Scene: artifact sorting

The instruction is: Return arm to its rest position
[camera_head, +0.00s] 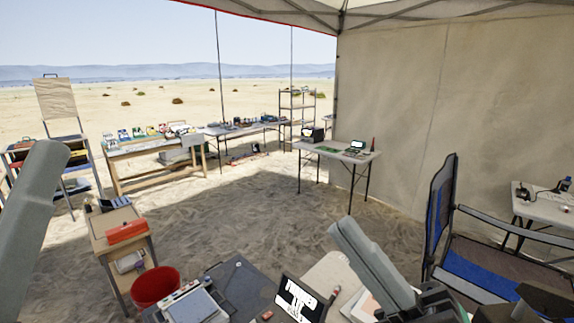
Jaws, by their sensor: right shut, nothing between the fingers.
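My right arm (372,262) is a grey link rising from the lower right edge, over a small table. My right gripper (437,302) shows only as a dark part beside the link at the bottom edge; it is shut and holds nothing. Its fingertips cannot be made out. My left arm (28,225) is a grey link at the left edge, upright and slightly tilted. The left gripper is out of the picture.
A blue folding chair (436,212) stands close right of my right arm. A dark case (243,287), a black-and-white sign (302,300) and a red bucket (156,287) are near the bottom. A wooden stand (118,216) holds a red box (127,231). The sandy middle ground is clear.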

